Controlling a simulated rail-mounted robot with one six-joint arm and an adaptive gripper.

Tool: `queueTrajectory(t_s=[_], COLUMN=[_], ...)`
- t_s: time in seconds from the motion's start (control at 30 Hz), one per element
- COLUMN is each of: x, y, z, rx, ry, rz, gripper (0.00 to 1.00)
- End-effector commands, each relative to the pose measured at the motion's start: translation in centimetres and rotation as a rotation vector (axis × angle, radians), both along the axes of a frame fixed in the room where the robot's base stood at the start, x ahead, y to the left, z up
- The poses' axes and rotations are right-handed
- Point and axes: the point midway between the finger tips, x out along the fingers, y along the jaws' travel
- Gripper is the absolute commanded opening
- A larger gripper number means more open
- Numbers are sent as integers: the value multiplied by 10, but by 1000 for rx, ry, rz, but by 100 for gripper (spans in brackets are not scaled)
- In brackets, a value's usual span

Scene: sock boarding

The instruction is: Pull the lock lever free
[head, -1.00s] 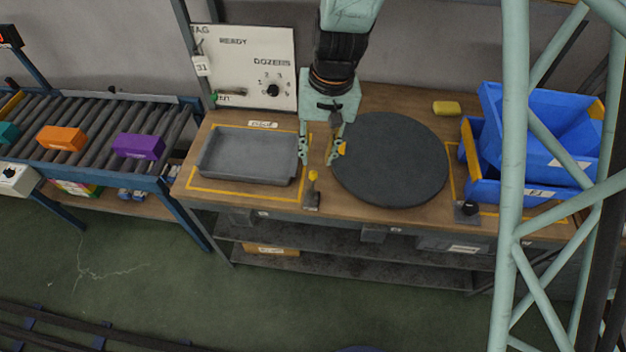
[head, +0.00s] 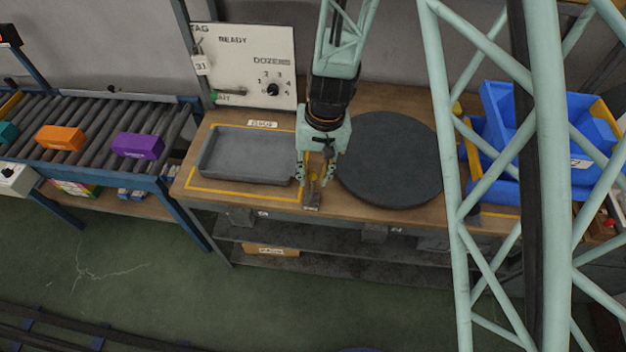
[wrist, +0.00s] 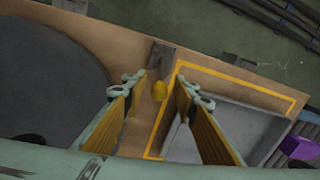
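The lock lever has a yellow knob (wrist: 159,90) and a dark bracket (wrist: 160,58) at the table's front edge, between the grey tray and the dark round plate. In the head view the knob (head: 313,177) is partly covered by my gripper (head: 313,170); the bracket (head: 312,198) shows just below it. In the wrist view my gripper (wrist: 160,88) is open, with one yellow-padded finger on each side of the knob. Gaps show between the knob and both fingers, so it is not gripped. How far the fingers reach down around it is hard to tell.
The grey tray (head: 205,158) lies left of my gripper inside a yellow outline. The dark round plate (head: 390,160) is close on the right. Blue bins (head: 500,110) stand farther right, partly behind my lattice structure. A conveyor (head: 90,120) carries coloured boxes at the left.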

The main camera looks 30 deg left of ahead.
Motion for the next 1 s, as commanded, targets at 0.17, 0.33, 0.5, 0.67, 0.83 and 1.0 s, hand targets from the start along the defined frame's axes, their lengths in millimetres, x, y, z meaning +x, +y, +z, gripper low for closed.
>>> queueTrajectory(t_s=[0.17, 0.33, 0.5, 0.67, 0.83, 1.0], x=[-1, -1, -1, -1, -1, -1], y=[1, 2, 2, 2, 2, 2], z=[-14, -21, -22, -22, -22, -22], rx=[0, 0, 1, 1, 1, 1], ry=[0, 0, -1, -1, -1, -1], rz=[-1, 0, 0, 0, 0, 0], gripper=[26, 26, 26, 26, 14, 0])
